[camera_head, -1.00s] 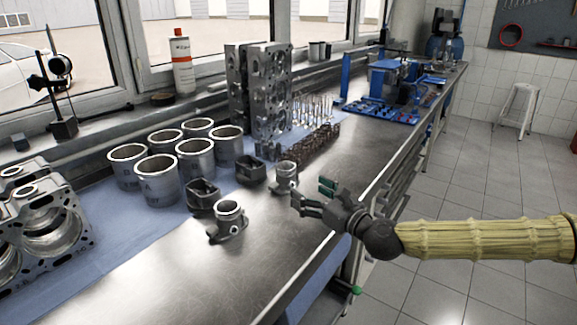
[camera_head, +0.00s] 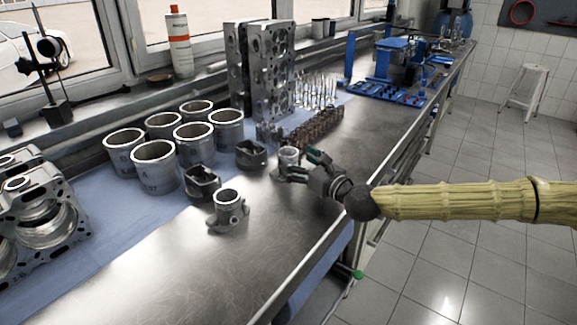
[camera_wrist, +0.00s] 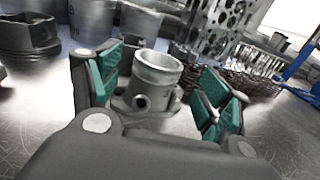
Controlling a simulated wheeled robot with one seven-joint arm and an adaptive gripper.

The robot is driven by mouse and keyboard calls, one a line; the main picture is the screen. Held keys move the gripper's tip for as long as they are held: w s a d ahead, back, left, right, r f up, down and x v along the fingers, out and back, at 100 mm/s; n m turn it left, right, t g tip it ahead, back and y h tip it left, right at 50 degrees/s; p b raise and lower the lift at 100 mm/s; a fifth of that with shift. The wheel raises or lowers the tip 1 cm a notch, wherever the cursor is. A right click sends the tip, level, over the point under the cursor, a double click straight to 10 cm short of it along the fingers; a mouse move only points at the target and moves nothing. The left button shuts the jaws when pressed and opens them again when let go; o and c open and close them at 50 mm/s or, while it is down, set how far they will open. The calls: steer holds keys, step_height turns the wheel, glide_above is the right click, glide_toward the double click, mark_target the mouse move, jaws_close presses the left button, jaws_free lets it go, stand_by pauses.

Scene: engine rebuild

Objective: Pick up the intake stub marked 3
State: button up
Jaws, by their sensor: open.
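Two metal intake stubs stand upright on the bench. The farther intake stub (camera_head: 288,158) is at my gripper (camera_head: 296,167), and the nearer intake stub (camera_head: 228,210) stands apart to the left. In the wrist view the farther stub (camera_wrist: 151,82) stands between the green finger pads of my open gripper (camera_wrist: 155,100). I can read no number on either stub, so I cannot tell which is marked 3.
Two dark pistons (camera_head: 203,183) and (camera_head: 251,154) stand just left of the stubs. Several cylinder liners (camera_head: 153,168) are behind them on the blue mat. The front bench surface (camera_head: 190,268) is clear.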

mark_target(294, 160)
steer(key=shift+f+p+x, duration=0.15)
steer(key=shift+p+x, duration=0.1)
steer(key=shift+x, duration=0.9)
steer(key=shift+f+p+x, duration=0.1)
steer(key=shift+p+x, duration=0.15)
steer(key=shift+x, duration=0.9)
steer(key=shift+s+a, duration=0.1)
steer(key=c, duration=1.2)
steer(key=shift+c, duration=0.7)
steer(key=shift+r, duration=0.15)
